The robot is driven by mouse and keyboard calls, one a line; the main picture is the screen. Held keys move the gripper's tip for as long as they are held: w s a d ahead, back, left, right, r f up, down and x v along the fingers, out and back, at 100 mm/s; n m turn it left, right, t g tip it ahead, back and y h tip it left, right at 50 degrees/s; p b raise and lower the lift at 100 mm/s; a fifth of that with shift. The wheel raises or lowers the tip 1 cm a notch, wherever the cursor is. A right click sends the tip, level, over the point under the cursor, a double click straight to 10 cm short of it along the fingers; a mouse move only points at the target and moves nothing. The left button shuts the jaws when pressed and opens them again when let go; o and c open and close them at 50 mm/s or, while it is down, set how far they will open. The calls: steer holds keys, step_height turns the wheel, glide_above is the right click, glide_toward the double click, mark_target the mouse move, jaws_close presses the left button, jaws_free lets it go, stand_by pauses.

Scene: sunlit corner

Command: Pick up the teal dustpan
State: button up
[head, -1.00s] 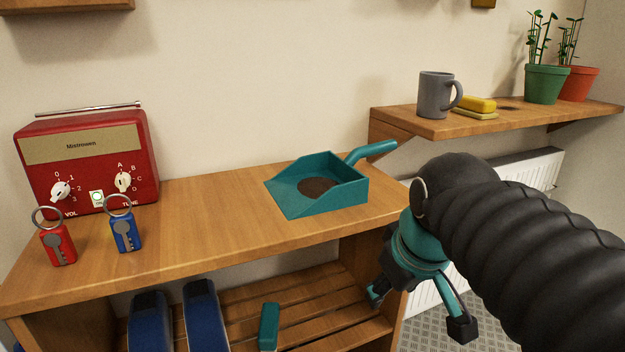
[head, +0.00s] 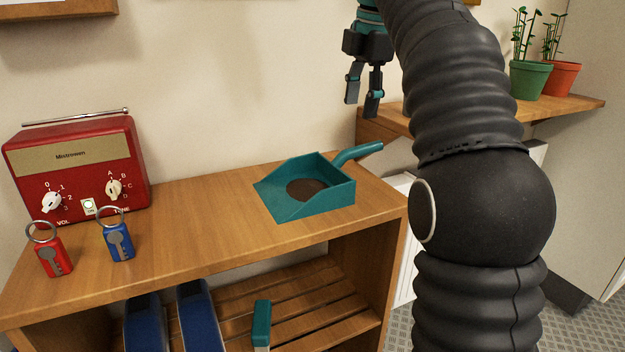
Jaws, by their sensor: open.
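The teal dustpan (head: 325,203) sits on the wooden bench top, near its right end. A dark brown patch, like dirt, lies in its pan. Its teal handle (head: 358,154) points up and to the right, past the bench's back right corner. My gripper (head: 362,108) is open and empty, fingers pointing down. In the picture it is above the handle and apart from it. The distance in depth is hard to tell.
A red radio (head: 78,170), a red key tag (head: 53,256) and a blue key tag (head: 120,242) stand on the bench (head: 215,225) at left. A wall shelf (head: 560,107) with a green pot (head: 529,79) and an orange pot (head: 562,78) is at right. My arm hides part of the shelf.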

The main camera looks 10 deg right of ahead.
mark_target(347, 153)
steer(key=shift+n, duration=0.3)
steer(key=f+b, duration=0.1)
steer(key=f, duration=0.1)
steer(key=w+f+b, duration=0.1)
steer(key=f, duration=0.2)
steer(key=w+f+b, duration=0.1)
steer(key=f, duration=0.1)
steer(key=shift+a+f, duration=0.25)
steer(key=shift+f, duration=0.15)
steer(key=shift+w+a+f+b, duration=0.15)
steer(key=shift+w+f+b, duration=0.1)
steer(key=shift+f, duration=0.65)
steer(key=shift+w+a+f+b, duration=0.2)
steer(key=shift+f+b, duration=0.05)
steer(key=shift+f, duration=0.65)
steer(key=shift+w+a+f+b, duration=0.15)
steer(key=shift+w+f+b, duration=0.1)
steer(key=shift+f, duration=0.65)
jaws_close()
